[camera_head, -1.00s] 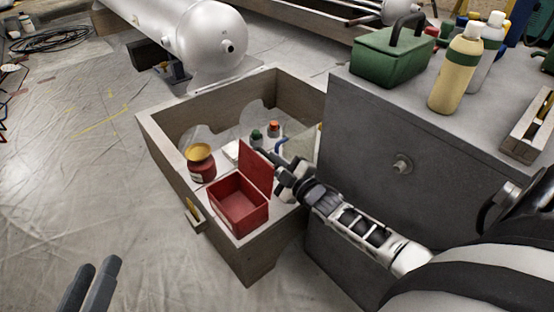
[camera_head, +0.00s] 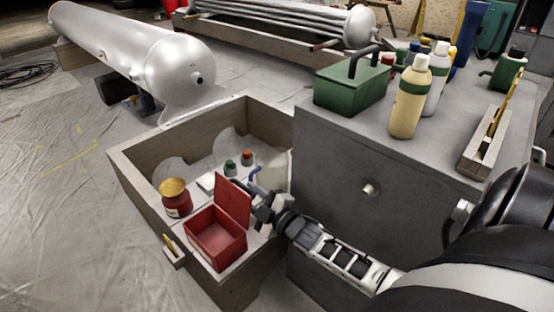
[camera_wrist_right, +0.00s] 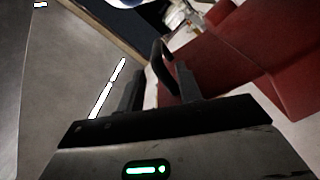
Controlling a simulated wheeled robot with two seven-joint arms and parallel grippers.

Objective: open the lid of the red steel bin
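The red steel bin (camera_head: 214,243) sits in the front corner of the open wooden drawer, its hollow inside visible. Its red lid (camera_head: 233,200) stands up, raised well away from the rim on the bin's right side. My right gripper (camera_head: 254,196) is just right of the lid, on its outer face. In the right wrist view, red surfaces of the bin and lid (camera_wrist_right: 205,62) fill the upper right. The right gripper's two fingers (camera_wrist_right: 160,88) are apart there, with a dark curved piece between them; I cannot tell whether they touch it. My left gripper is out of view.
The drawer (camera_head: 125,168) also holds a red jar with a yellow top (camera_head: 175,198) and small bottles (camera_head: 231,168). A grey cabinet (camera_head: 345,165) stands close to my right arm, with a green toolbox (camera_head: 352,84) and bottles (camera_head: 408,100) on top.

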